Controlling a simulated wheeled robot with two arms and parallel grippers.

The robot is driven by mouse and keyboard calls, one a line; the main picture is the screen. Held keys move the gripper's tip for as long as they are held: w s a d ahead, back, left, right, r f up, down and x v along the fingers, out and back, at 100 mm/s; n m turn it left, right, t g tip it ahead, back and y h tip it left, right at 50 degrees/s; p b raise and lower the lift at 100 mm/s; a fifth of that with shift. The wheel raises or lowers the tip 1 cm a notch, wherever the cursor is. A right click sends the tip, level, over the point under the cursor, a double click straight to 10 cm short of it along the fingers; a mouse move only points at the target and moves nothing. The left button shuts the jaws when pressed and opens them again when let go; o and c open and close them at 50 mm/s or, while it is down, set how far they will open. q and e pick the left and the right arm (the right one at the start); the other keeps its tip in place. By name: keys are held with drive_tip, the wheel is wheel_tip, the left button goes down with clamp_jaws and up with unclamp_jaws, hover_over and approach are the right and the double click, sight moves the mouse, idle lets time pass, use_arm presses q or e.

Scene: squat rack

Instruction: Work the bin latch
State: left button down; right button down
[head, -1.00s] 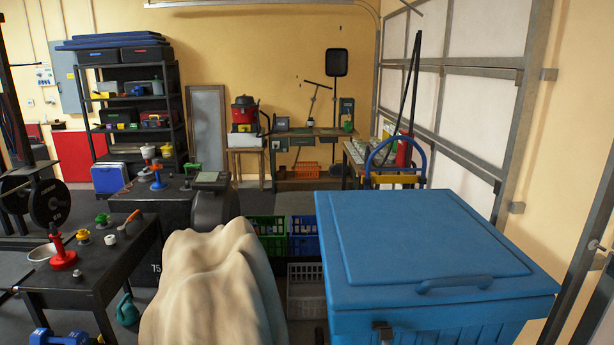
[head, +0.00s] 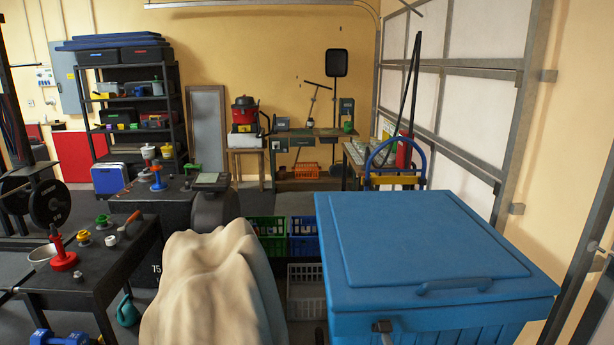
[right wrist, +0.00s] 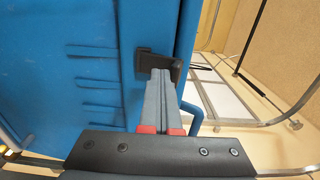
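The big blue bin (head: 343,290) stands at the right front in the head view with its blue lid (head: 420,240) down. Its small dark latch (head: 381,326) sits at the lid's front edge. The latch (right wrist: 146,64) shows larger in the right wrist view, against the blue wall. My right gripper (right wrist: 161,74) has its two grey fingers together, with the tips at the latch and overlapping its lower part. Whether they press on it is not clear. In the head view only a grey bit of the right gripper (head: 387,339) shows below the latch. My left gripper is out of view.
A beige draped cover (head: 205,285) stands left of the bin. Green (head: 268,236) and blue (head: 304,236) crates and a white basket (head: 306,290) lie between them. A black table (head: 85,275) with knobs and handles is at the left. A wall runs along the right.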

drive_tip(key=shift+w+r, duration=0.2)
drive_tip(key=shift+r, duration=0.1)
drive_tip(key=s, duration=0.7)
drive_tip(key=shift+f, duration=0.35)
idle(0.6)
drive_tip(key=shift+w+d, duration=0.1)
